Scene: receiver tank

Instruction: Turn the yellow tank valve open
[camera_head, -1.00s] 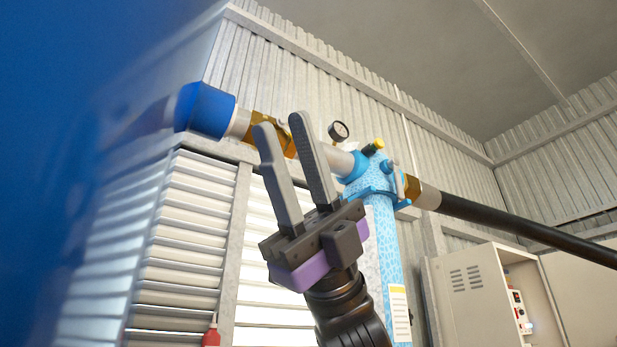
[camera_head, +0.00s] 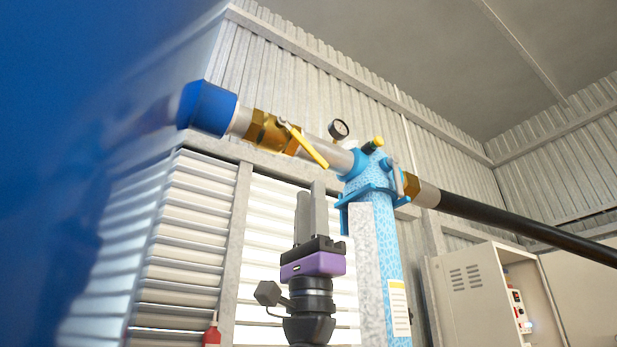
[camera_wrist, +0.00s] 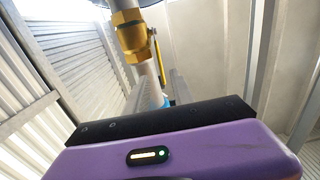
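The tank valve has a brass body (camera_head: 268,133) on the pipe between the blue tank fitting and the light-blue filter housing. Its yellow handle (camera_head: 308,147) slants down to the right, across the pipe's front. In the wrist view the brass body (camera_wrist: 132,38) and the yellow handle (camera_wrist: 159,62) show ahead, beyond my fingers. My gripper (camera_head: 311,198) points upward, below the pipe and the handle, and does not appear to touch them. Its two grey fingers stand apart in the wrist view (camera_wrist: 157,85), with nothing held between them.
The light-blue filter housing (camera_head: 370,190) stands right of my gripper, with a pressure gauge (camera_head: 338,130) above the pipe. A second valve (camera_head: 411,187) leads to a black hose (camera_head: 520,231). An open cabinet (camera_head: 475,295) is at right. The blue tank (camera_head: 50,180) fills the left.

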